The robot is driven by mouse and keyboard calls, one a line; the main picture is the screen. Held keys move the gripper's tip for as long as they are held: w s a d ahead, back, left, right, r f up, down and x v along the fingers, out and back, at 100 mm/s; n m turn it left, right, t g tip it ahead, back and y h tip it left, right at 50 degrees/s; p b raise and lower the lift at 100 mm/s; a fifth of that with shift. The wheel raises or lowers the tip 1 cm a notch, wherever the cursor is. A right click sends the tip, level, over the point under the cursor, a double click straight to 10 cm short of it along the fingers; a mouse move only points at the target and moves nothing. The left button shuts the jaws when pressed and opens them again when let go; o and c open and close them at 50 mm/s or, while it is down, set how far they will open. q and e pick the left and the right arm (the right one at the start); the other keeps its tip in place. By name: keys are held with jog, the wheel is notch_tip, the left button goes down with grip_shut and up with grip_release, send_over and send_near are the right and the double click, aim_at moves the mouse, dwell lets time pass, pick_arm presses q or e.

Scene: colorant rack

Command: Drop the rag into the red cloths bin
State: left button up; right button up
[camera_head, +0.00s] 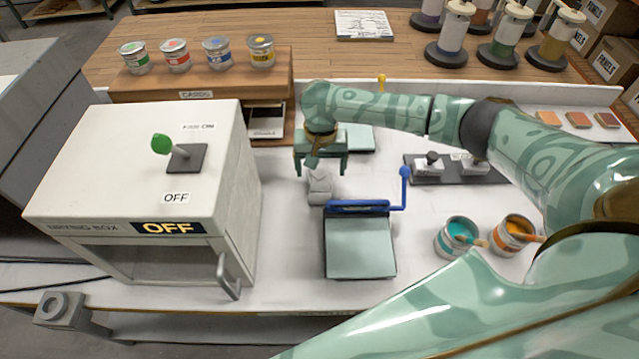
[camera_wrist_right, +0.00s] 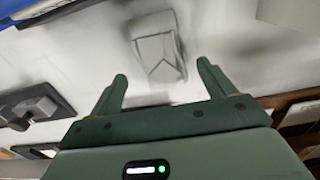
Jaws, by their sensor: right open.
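In the right wrist view the rag (camera_wrist_right: 158,48) is pale grey and folded, just beyond the fingertips. My right gripper (camera_head: 322,172) is open and empty, fingers pointing down, over or just behind the rag; the height gap is hard to judge. Its two fingers also show apart in the right wrist view (camera_wrist_right: 162,71). The red cloths bin is not seen in either view. My left gripper is not in view.
The blue-handled press (camera_head: 360,245) is close in front of the rag. Open paint cans (camera_head: 459,238) and a dark tool tray (camera_head: 455,169) lie right. A wooden can shelf (camera_head: 200,90) stands behind.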

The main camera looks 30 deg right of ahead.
aim_at(320, 178)
notch_tip(320, 178, down, 5)
jog(key=shift+w+a+b, duration=0.1)
jog(key=shift+b, duration=1)
jog(key=shift+r, duration=0.15)
jog(key=c, duration=1.1)
jog(key=shift+o, duration=0.2)
jog(key=shift+r+p, duration=0.3)
notch_tip(320, 178, up, 3)
jog(key=shift+f+p, duration=0.2)
jog(key=shift+p, duration=0.5)
jog(key=s+r+p, duration=0.1)
jog(key=r, duration=0.1)
jog(key=s+r+p, duration=0.1)
jog(key=s+r, duration=0.1)
jog(key=s+r+p, duration=0.1)
jog(key=r+p, duration=0.1)
jog(key=shift+s+a, duration=0.25)
jog(key=s+a+r+p, duration=0.1)
jog(key=s+r+p, duration=0.2)
jog(key=s, duration=0.6)
jog(key=shift+s+r, duration=0.25)
jog(key=shift+r, duration=0.15)
jog(key=shift+a, duration=0.1)
